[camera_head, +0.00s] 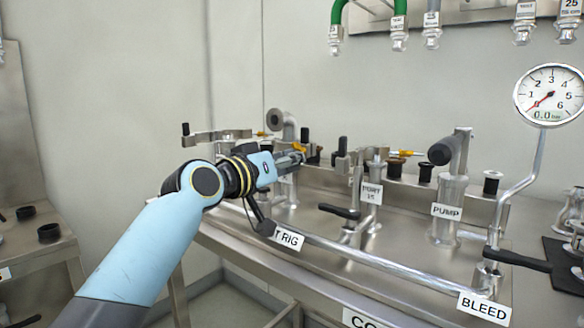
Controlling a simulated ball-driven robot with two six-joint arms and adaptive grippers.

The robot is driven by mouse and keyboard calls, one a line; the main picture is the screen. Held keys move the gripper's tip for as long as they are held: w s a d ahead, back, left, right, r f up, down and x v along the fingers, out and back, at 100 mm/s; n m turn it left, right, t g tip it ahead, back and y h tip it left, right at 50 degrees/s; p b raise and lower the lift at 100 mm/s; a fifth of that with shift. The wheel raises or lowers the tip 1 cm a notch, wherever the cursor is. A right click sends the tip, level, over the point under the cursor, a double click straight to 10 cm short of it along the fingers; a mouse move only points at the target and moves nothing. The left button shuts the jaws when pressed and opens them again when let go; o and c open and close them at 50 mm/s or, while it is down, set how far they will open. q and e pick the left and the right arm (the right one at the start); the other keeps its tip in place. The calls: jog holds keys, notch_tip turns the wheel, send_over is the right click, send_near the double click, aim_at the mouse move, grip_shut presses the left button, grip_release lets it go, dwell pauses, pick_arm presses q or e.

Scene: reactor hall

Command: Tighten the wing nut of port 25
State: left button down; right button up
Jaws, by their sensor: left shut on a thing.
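My left gripper (297,158) reaches in from the left and is shut at a port fitting on the steel test rig. A small orange-yellow part (300,147), apparently the wing nut, shows at its fingertips. The fingers hide most of this part and of the clamp around it, and no port 25 label is readable there. A second port (371,190), to the right, has a small label too blurred to read surely and a similar orange-yellow part (405,153) beside its top. My right gripper is not in view.
The steel rig bench (400,235) carries a PUMP post (447,205) with a dark-gripped handle, a black valve lever (340,211), a BLEED lever (517,260) and a front pipe (370,262). A pressure gauge (549,95) reads about 0.0. Hoses (398,35) hang above.

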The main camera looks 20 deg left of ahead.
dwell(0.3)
pick_arm(q)
jog(key=c, duration=1.5)
grip_release()
jog(key=shift+o, duration=0.2)
jog(key=v, duration=1.2)
